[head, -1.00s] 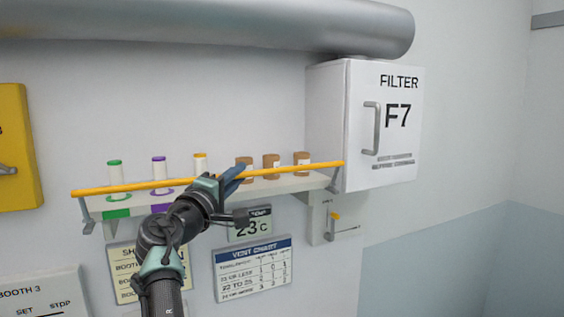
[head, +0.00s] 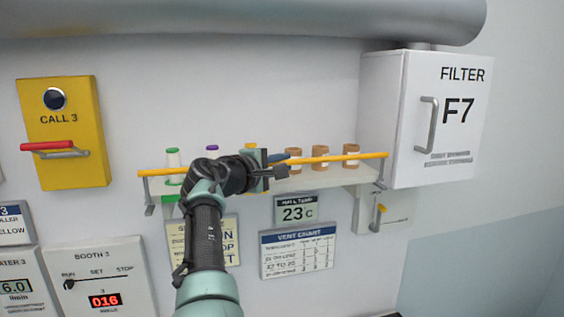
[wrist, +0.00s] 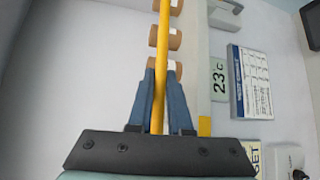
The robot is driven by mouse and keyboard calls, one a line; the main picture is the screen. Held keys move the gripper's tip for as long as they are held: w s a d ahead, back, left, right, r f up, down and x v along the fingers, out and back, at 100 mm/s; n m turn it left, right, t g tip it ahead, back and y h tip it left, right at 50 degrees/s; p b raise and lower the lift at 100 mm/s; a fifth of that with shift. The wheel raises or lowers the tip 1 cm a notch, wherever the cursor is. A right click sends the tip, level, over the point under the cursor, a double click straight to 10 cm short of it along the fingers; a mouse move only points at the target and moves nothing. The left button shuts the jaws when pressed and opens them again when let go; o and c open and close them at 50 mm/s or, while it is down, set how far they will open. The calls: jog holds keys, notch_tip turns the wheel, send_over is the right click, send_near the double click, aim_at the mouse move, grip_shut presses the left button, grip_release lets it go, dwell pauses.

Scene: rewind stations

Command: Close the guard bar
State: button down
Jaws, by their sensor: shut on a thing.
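The guard bar (head: 335,158) is a long yellow-orange rod across the front of a wall shelf. It is held at both ends by grey side arms and runs in front of the containers at about their mid-height. My gripper (head: 283,159) is shut on the bar near its middle. In the wrist view, the blue fingers of my gripper (wrist: 160,78) lie either side of the bar (wrist: 159,100). My arm hides the left-middle part of the bar and of the shelf in the head view.
Several containers stand on the shelf (head: 330,178), brown ones (head: 320,163) on the right. A white filter cabinet (head: 465,140) stands close to the bar's right end, and a large pipe (head: 250,20) runs above. A yellow call box (head: 85,115) is left. Charts hang below the shelf.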

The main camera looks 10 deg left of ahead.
jog(key=shift+r, duration=0.2)
jog(key=c, duration=0.8)
grip_release()
jog(key=shift+f, duration=0.15)
jog(key=shift+c, duration=0.2)
jog(key=b+v, duration=0.9)
jog(key=v, duration=0.4)
